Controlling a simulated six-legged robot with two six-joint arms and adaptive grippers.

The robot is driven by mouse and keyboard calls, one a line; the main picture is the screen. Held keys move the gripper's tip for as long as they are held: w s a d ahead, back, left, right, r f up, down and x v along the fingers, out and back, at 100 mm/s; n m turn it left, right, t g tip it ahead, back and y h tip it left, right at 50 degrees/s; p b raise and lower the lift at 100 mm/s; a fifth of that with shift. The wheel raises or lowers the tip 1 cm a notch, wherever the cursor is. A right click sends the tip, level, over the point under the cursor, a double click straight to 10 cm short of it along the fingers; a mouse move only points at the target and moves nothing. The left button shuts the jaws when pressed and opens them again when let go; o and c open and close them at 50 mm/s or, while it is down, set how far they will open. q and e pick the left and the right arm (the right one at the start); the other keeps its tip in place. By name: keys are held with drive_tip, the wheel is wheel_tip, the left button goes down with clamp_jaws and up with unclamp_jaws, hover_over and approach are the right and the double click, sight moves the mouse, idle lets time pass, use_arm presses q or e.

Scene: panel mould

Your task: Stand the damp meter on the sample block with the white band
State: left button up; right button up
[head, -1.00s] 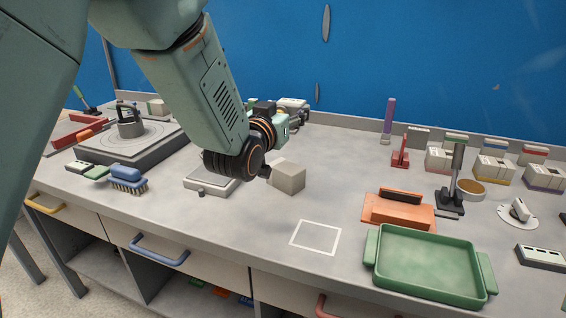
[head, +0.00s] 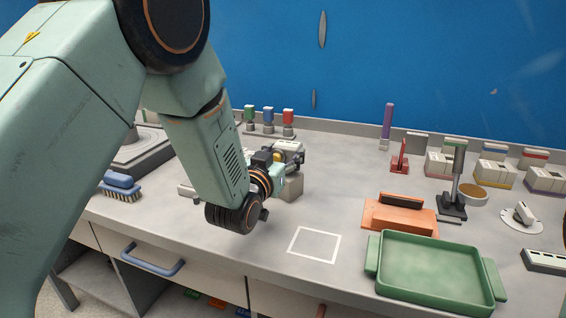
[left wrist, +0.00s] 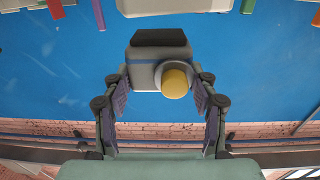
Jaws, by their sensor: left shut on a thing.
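My left gripper (head: 294,160) is shut on a pale grey device with a yellow round knob, which looks like the damp meter (head: 289,147). In the left wrist view the fingers (left wrist: 160,103) clasp the sides of the meter (left wrist: 146,75), and its dark end cap shows. The gripper is over the bench, behind my wrist, so part of it is hidden. A plain grey block (head: 292,188) sits just below it in the picture. My right gripper is not in view.
A green tray (head: 430,304) is at the front right, with an orange holder (head: 400,216) behind it. A white square outline (head: 314,245) marks clear bench. A black stand (head: 453,205) and a red stand (head: 400,160) rise before the blocks. A blue brush (head: 121,187) lies left.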

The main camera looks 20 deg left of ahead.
use_arm(q)
drive_tip(key=shift+a+f, duration=0.1)
drive_tip(key=shift+f, duration=0.65)
drive_tip(key=shift+w+a+f, duration=0.15)
drive_tip(key=shift+w+a, duration=0.05)
drive_tip(key=shift+s+d, duration=0.1)
drive_tip(key=shift+d, duration=0.1)
drive_tip(key=shift+s+f+b, duration=0.15)
drive_tip(key=shift+f+b, duration=0.1)
drive_tip(key=shift+b, duration=0.1)
